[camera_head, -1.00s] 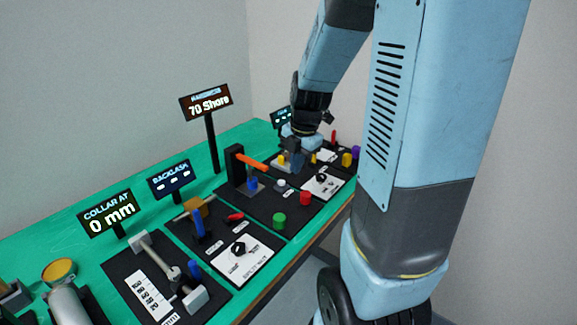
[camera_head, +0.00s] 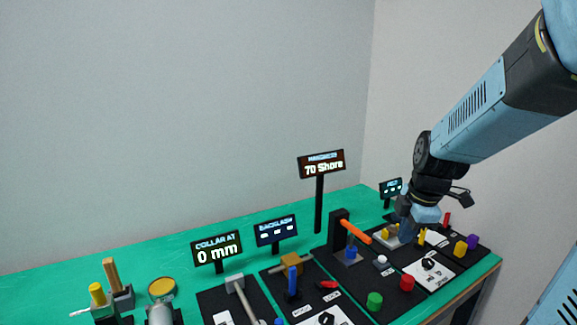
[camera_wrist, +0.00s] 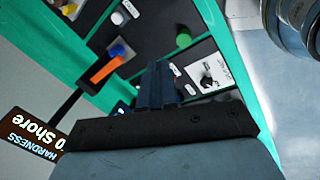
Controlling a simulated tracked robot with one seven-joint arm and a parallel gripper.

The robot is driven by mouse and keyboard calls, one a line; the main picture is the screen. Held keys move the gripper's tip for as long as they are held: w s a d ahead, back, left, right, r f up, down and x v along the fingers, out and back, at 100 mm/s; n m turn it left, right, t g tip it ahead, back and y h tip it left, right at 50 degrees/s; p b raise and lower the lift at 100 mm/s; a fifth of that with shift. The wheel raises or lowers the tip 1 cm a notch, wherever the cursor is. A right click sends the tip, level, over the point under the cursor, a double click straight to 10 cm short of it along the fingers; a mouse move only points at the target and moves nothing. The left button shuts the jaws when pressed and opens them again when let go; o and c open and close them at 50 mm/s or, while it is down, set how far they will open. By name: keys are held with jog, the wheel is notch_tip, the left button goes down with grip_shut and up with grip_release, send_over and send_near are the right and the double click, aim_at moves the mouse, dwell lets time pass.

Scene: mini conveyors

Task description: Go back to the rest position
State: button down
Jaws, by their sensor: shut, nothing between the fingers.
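My gripper (camera_head: 407,232) hangs at the end of my arm, fingers downward, over the far right part of the green bench (camera_head: 150,248). It is close to the yellow pieces on the black panel there; I cannot tell whether it touches anything. In the wrist view the fingers of my gripper (camera_wrist: 158,84) are together with nothing visible between them.
A hardness sign (camera_head: 321,165) reading 70 Shore stands on a tall post. An orange lever (camera_head: 355,231), a green knob (camera_head: 374,300), a red knob (camera_head: 407,283) and a purple block (camera_head: 472,242) are nearby. The air above the bench's left is clear.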

jog(key=s+a+r+m+t, duration=0.2)
jog(key=s+a+r+m, duration=0.2)
jog(key=s+r+m, duration=0.7)
jog(key=shift+s+r+m+t+h, duration=0.25)
jog(key=shift+s+m, duration=0.65)
jog(key=shift+m, duration=2.6)
jog(key=shift+f, duration=0.1)
